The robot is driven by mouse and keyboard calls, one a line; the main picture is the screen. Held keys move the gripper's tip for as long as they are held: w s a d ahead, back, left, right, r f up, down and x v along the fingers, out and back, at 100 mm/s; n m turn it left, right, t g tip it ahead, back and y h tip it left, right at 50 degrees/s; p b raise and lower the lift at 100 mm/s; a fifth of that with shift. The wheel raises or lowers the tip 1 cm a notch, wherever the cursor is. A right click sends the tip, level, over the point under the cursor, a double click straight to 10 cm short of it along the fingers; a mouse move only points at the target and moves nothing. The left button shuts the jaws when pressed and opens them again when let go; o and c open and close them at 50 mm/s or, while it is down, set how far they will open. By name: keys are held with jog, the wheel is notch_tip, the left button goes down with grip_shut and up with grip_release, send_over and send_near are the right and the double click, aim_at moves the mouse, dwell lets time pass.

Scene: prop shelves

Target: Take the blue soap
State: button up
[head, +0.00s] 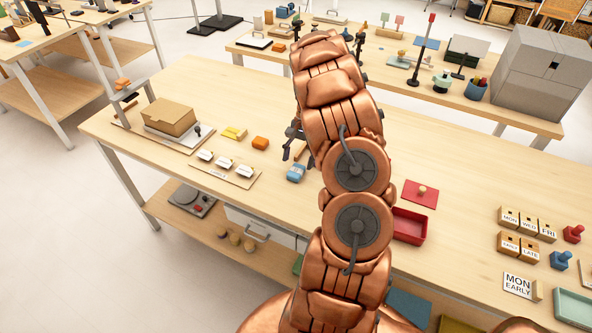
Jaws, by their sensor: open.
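The blue soap (296,173) is a small light-blue block with a pale marking, lying on the near part of the wooden table. My gripper (292,152), dark and partly hidden behind my copper arm, is just above and behind it in the picture. Its jaws are open. A gap shows between the gripper and the soap, but I cannot tell the height.
A board (192,167) with several white pieces lies left of the soap. A cardboard box (170,116) stands farther left. A red tray (409,228) and a red lid (420,195) lie right of my arm. Stamps and word blocks (520,222) are at far right.

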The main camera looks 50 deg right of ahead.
aim_at(296, 170)
jog(key=shift+p+x, duration=0.4)
jog(key=shift+x, duration=1.1)
jog(key=c, duration=1.3)
